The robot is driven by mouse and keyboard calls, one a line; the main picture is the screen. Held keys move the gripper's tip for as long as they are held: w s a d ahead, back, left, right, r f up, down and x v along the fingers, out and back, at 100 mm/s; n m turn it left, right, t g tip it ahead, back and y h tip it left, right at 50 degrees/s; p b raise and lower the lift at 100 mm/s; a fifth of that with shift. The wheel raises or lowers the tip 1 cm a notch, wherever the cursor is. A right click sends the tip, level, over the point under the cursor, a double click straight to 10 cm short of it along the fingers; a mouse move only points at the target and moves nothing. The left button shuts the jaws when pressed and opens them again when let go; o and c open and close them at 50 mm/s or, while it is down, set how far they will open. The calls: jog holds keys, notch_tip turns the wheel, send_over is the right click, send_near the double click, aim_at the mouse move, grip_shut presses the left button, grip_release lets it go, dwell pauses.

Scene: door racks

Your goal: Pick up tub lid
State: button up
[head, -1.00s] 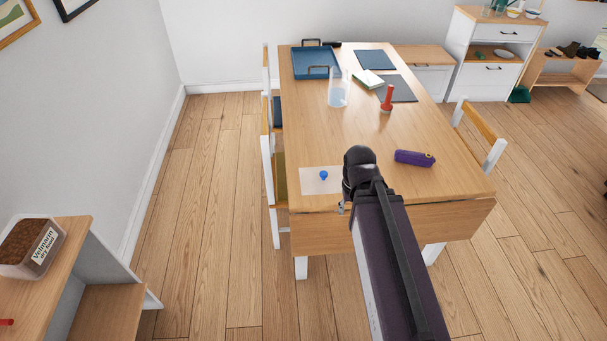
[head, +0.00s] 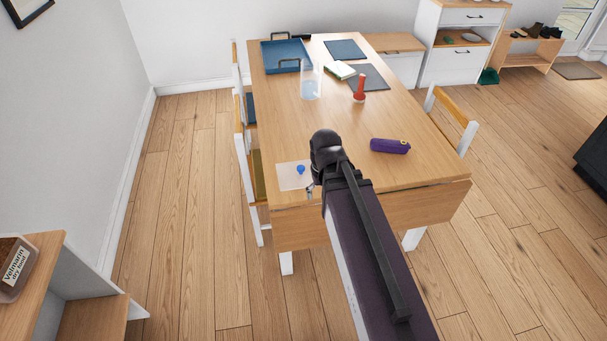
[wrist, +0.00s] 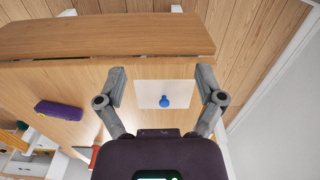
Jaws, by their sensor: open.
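The tub lid (head: 288,181) is a pale, flat, see-through square with a blue knob (head: 300,169). It lies flat at the near left corner of the wooden table. In the wrist view the lid (wrist: 147,92) shows between the fingers of my gripper (wrist: 162,82), which are spread wide and empty. The fingers are apart from the knob. In the head view my arm hides most of the gripper beside the lid's right edge.
A purple case (head: 390,146) lies right of my arm on the table (head: 340,120). Farther back are a clear container (head: 311,84), a red object (head: 361,88), a blue tray (head: 286,56) and dark mats. Chairs line both sides. A labelled tub (head: 16,268) sits on a shelf at left.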

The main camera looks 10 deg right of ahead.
jog(key=w+a+n, duration=0.1)
jog(key=w, duration=0.4)
jog(key=n+b, duration=0.3)
jog(key=n, duration=0.4)
send_over(301, 168)
jog(key=f, duration=0.3)
jog(key=shift+w+f, duration=0.35)
jog(key=shift+w, duration=0.05)
jog(key=shift+f+b, duration=0.1)
jog(key=shift+b, duration=0.25)
notch_tip(301, 168, down, 8)
jog(key=b, duration=0.8)
jog(key=shift+f, duration=0.2)
jog(key=shift+s+f+b, duration=0.2)
jog(key=shift+f+b, duration=2.4)
jog(key=shift+b, duration=0.2)
grip_shut()
